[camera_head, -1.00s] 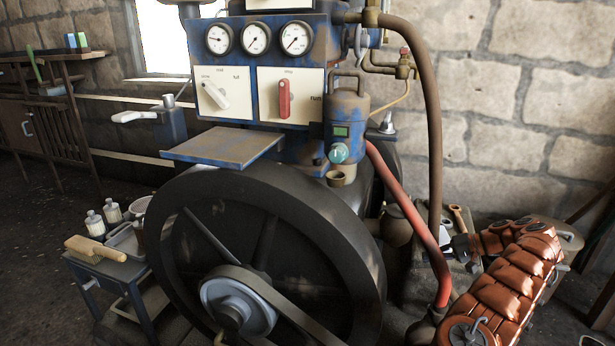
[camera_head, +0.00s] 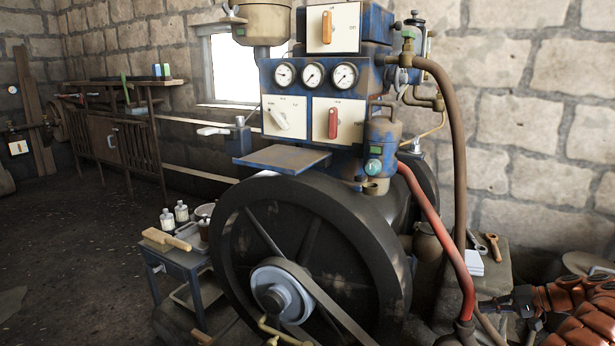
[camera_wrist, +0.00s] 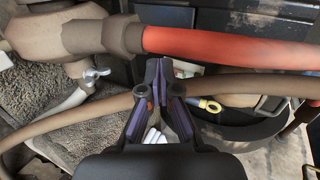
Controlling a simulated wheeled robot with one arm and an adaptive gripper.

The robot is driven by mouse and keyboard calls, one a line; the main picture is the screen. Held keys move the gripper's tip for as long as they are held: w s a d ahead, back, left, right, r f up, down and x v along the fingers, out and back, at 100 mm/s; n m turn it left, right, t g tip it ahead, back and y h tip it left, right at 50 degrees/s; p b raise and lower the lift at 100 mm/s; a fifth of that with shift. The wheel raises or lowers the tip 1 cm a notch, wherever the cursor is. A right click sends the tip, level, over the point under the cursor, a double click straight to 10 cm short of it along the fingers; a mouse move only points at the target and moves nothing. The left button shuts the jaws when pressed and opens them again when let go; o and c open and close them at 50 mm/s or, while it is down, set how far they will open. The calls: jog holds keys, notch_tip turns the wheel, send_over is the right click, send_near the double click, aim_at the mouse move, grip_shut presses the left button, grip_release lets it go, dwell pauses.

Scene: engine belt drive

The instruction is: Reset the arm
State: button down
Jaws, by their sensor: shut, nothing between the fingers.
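My arm, in orange-brown padded covering, shows at the lower right of the head view, cut off by the frame edge. My gripper (camera_head: 500,303) is at its left end, low beside the red hose (camera_head: 437,235); it is small and dark there. In the wrist view my gripper (camera_wrist: 160,66) has its fingers together and empty. Its tips are just below the red hose (camera_wrist: 225,47) and overlap the brown hose (camera_wrist: 250,84) in the picture; I cannot tell whether they touch.
The blue engine with a big black flywheel (camera_head: 235,250) fills the middle. A small side table (camera_head: 185,258) holds bottles and a brush. Wrenches (camera_head: 492,247) lie on a stand behind the hoses. A wooden bench (camera_head: 125,82) stands at the back left. Open floor (camera_head: 70,250) lies at left.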

jog(key=a+r+n+g+p, duration=0.4)
jog(key=a+r+p, duration=0.9)
jog(key=a+r, duration=1.45)
jog(key=s+a+r+n+g+h+p, duration=0.1)
jog(key=s+a+r+g+h+p, duration=0.1)
jog(key=s+a+r+p, duration=0.7)
jog(key=s+a+r+g+h+p, duration=0.25)
jog(key=s+a+r, duration=0.35)
jog(key=s, duration=0.6)
jog(key=s+d+r+h+p, duration=0.1)
jog(key=s+p, duration=0.2)
jog(key=s, duration=0.4)
jog(key=s+d+r+n+h+p, duration=0.1)
jog(key=s+d+r+h+p, duration=0.1)
jog(key=s, duration=0.5)
jog(key=s+d+r+h+p, duration=0.1)
jog(key=s+d+h+p, duration=0.1)
jog(key=s+p, duration=0.3)
jog(key=shift+s+r, duration=0.15)
jog(key=shift+s, duration=0.75)
jog(key=shift+h, duration=0.25)
